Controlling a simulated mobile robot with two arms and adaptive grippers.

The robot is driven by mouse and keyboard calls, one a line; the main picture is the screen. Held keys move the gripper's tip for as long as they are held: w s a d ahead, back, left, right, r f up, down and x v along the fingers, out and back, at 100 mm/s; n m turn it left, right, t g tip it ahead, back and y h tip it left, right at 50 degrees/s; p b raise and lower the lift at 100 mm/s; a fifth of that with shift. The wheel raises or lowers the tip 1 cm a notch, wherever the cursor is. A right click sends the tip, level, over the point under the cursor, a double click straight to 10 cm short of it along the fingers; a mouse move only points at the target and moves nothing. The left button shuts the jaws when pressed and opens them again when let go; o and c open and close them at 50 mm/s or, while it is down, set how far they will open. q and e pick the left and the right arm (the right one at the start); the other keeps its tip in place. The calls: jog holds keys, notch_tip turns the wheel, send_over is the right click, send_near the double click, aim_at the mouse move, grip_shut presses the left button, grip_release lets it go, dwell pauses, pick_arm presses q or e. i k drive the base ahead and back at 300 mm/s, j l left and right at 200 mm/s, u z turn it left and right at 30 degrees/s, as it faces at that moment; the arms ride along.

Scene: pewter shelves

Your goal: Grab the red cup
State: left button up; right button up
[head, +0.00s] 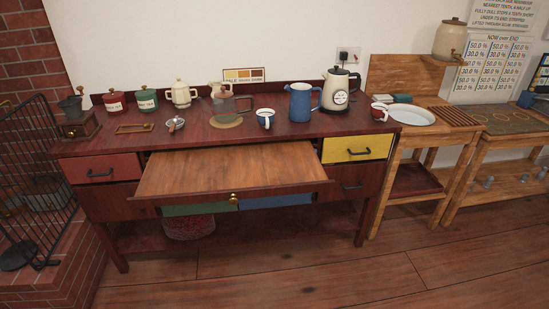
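A small red cup (379,111) with a white inside stands near the right end of the dark red-brown sideboard top (345,128). It is to the right of the cream kettle (335,92) and just left of a white round plate or tray (411,115). Neither of my grippers is in the head view, so their state and distance from the cup do not show.
A blue jug (300,102), a blue cup (265,119) and several pots and canisters stand along the sideboard. A wooden pull-out board (230,170) juts from its front. A fire screen (38,180) stands at left. The wooden floor (300,265) in front is clear.

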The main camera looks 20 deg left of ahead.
aim_at(379, 111)
jog(key=i+l, duration=0.2)
jog(key=i, duration=0.2)
jog(key=i+l+u, duration=0.15)
jog(key=i, duration=0.25)
jog(key=i+l, duration=0.3)
jog(key=i+j+u, duration=0.05)
jog(key=i, duration=0.05)
